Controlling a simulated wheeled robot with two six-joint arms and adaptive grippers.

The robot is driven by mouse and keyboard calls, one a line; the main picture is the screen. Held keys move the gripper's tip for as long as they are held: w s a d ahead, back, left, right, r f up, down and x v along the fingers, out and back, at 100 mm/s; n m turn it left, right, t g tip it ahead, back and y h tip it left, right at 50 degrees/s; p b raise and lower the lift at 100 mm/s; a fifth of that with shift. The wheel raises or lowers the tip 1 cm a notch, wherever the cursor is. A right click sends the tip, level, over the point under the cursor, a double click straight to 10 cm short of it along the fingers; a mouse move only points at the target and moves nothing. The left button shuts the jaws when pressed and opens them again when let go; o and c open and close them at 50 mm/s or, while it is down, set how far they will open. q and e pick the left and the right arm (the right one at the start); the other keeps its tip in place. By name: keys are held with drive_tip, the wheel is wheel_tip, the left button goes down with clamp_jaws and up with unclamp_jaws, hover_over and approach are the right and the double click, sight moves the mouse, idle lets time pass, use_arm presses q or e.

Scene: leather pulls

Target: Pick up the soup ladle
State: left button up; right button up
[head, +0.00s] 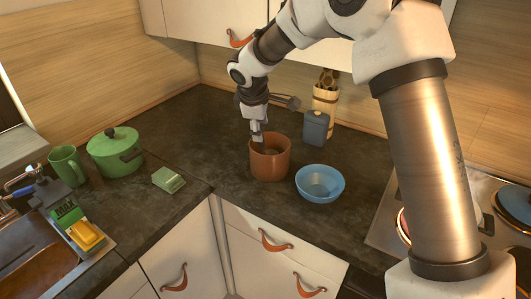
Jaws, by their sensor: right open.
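The likely soup ladle (293,102) shows as a small dark grey rounded end on a thin stem, just right of my right gripper. The rest of it is hidden or too small to tell. My right gripper (257,139) points down at the rim of a reddish-brown pot (270,166), over its back left part. Its jaws are open. I cannot tell whether the stem lies between the fingers or behind them. My left gripper is not in view.
A blue bowl (320,184) stands right of the pot. Behind are a blue-grey canister (316,129) and a utensil holder (325,100). Dark counter (205,135) is clear between.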

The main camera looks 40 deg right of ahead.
drive_tip(key=x, duration=0.3)
drive_tip(key=shift+s, duration=0.1)
drive_tip(key=shift+w+f, duration=0.25)
drive_tip(key=shift+w, duration=0.1)
drive_tip(key=shift+s+r, duration=0.1)
drive_tip(key=shift+s, duration=0.15)
clamp_jaws()
drive_tip(key=shift+w+r, duration=0.1)
